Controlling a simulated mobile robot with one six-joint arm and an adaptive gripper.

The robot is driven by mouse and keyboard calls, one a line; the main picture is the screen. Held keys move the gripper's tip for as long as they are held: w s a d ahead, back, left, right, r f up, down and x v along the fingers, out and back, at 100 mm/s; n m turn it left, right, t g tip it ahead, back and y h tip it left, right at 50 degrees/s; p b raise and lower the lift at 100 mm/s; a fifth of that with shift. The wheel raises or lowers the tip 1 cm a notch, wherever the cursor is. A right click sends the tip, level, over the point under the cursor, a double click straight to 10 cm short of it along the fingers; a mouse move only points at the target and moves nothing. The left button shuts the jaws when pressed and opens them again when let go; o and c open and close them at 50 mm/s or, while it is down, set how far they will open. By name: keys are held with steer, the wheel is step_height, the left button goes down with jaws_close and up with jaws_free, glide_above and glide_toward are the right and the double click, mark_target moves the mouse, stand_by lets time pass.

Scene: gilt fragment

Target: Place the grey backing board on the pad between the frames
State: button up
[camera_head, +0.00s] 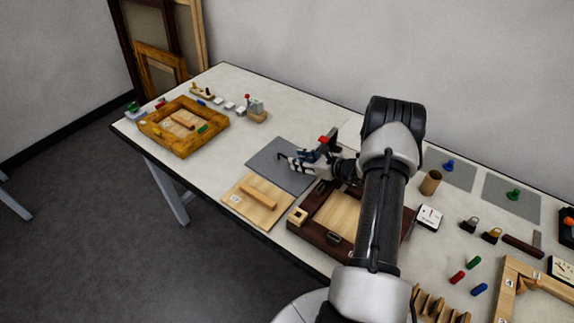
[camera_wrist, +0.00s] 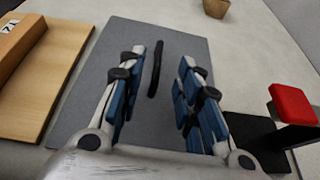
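A flat grey rectangular sheet (camera_head: 267,156) lies on the table between the gold frame (camera_head: 157,138) and the dark brown frame (camera_head: 300,230). I cannot tell whether it is the pad, the backing board or one on the other. In the wrist view the grey sheet (camera_wrist: 82,113) fills the middle, and a dark elongated bar (camera_wrist: 155,68), like a handle, shows over it. My gripper (camera_head: 287,157) is low over the sheet; in the wrist view its blue-padded fingers (camera_wrist: 168,72) are spread on either side of the bar, with no visible contact.
A wooden board (camera_head: 240,208) with a bar handle lies at the sheet's near side. A red-topped black fixture (camera_wrist: 292,103) stands beside my gripper. Grey panels with a blue knob (camera_head: 448,165) and a green knob (camera_head: 514,194) lie to the right. Bare table shows beyond the sheet.

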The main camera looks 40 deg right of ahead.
steer(key=b+x, duration=0.1)
steer(key=x, duration=0.4)
steer(key=shift+a, duration=0.1)
steer(key=shift+s, duration=0.1)
jaws_close()
stand_by(0.3)
